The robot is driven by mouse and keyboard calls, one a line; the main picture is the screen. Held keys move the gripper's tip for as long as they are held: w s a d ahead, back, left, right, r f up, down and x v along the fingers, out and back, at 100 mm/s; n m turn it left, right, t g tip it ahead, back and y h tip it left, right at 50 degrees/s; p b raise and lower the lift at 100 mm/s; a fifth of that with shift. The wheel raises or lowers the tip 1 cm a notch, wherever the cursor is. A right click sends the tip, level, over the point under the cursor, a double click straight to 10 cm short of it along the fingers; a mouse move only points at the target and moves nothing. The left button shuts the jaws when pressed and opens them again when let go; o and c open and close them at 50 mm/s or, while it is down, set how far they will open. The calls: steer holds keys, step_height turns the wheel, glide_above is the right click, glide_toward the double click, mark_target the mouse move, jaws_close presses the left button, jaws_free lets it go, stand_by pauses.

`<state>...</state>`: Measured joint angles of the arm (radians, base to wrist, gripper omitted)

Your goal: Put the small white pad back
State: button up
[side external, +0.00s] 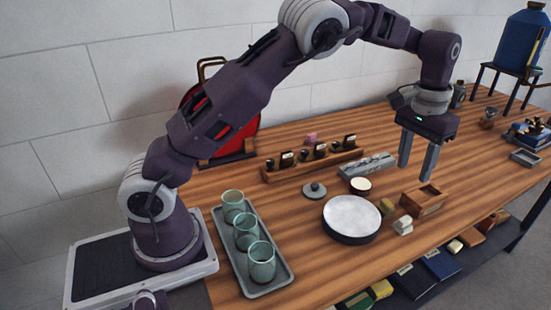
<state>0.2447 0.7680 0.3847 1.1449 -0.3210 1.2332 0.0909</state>
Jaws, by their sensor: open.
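A small white block (403,225), which looks like the white pad, lies on the wooden table to the right of a large round dark dish with a white top (351,217). A small open wooden box (425,201) sits just behind and right of the white block; its inside looks empty. My gripper (416,172) is open and empty, fingers pointing down, above the table behind the box. It is apart from the white block. A small round cup with a pale top (360,184) stands behind the dish.
An olive-yellow block (387,206) stands between dish and box. A grey patterned box (368,165), a grey lidded disc (314,190) and a wooden rack of stamps (313,164) are behind. A grey tray (224,243) with glasses is at left. Table right of the wooden box is fairly clear.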

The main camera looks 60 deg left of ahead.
steer(key=s+a+r+t+h, duration=0.1)
steer(key=s+a+r+t, duration=0.15)
steer(key=s+r, duration=1.25)
steer(key=s+f+t, duration=0.1)
steer(key=s+f, duration=0.1)
steer(key=s, duration=0.8)
steer(key=s+a+f+t+y, duration=0.1)
steer(key=s+f, duration=0.2)
steer(key=s, duration=0.8)
steer(key=shift+a+f+m, duration=0.15)
steer(key=shift+f+m, duration=0.15)
